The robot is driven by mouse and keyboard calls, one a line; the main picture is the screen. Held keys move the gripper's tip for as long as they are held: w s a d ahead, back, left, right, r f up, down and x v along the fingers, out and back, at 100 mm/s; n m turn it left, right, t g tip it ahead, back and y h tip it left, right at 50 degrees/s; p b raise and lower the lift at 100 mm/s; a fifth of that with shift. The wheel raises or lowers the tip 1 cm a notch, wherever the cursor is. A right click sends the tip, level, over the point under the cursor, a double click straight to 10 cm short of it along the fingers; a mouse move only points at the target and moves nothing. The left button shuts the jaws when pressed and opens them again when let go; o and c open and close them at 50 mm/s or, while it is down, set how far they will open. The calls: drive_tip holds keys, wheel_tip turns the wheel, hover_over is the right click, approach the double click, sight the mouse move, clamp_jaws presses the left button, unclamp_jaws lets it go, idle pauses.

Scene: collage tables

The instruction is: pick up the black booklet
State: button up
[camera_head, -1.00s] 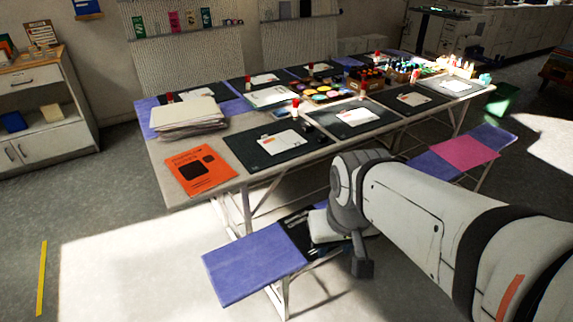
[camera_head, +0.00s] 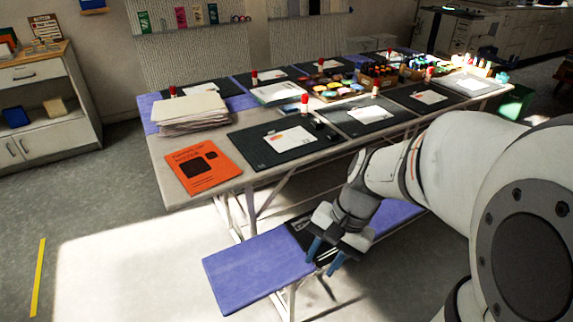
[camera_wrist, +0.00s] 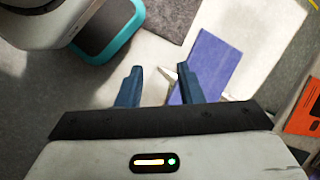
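The black booklet (camera_head: 298,230) lies on the purple bench (camera_head: 255,265) in front of the long table. In the head view my gripper covers much of it, and only its left part with some pale print shows. My gripper (camera_head: 321,266) is open, with two blue fingers apart and pointing down, just over the bench at the booklet's right. In the wrist view the fingers (camera_wrist: 159,84) are apart with nothing clearly held between them. A purple piece of the bench (camera_wrist: 210,65) shows beyond the right finger. I cannot make out the booklet in the wrist view.
The long table (camera_head: 255,192) stands close behind the bench, its legs near my gripper. It carries an orange booklet (camera_head: 205,167), a paper stack (camera_head: 190,112), dark mats (camera_head: 255,155) and craft supplies. The floor left of the bench is clear.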

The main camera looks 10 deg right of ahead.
drive_tip(key=w+d+f+m+t+y+b, duration=0.1)
drive_tip(key=w+f+m+t+y+b, duration=0.35)
drive_tip(key=f+m, duration=0.6)
drive_tip(key=w+d+f+m+t+y+b, duration=0.1)
drive_tip(key=w+d+f+m+y+b, duration=0.1)
drive_tip(key=w+f+m+y+b, duration=0.6)
drive_tip(key=w+d+f+m+t+h+b, duration=0.3)
drive_tip(key=d+f+m+t+h+b, duration=0.25)
drive_tip(key=d+f+m, duration=0.55)
drive_tip(key=w+d+f+m+t+h+b, duration=0.3)
drive_tip(key=d+f+m+t+h+b, duration=0.3)
drive_tip(key=f+m, duration=0.8)
drive_tip(key=w+a+n+t+y+b, duration=0.1)
drive_tip(key=w, duration=0.5)
drive_tip(key=shift+w+a+f, duration=0.2)
drive_tip(key=shift+a+f, duration=0.15)
drive_tip(key=shift+f, duration=0.1)
drive_tip(key=shift+c, duration=0.4)
clamp_jaws()
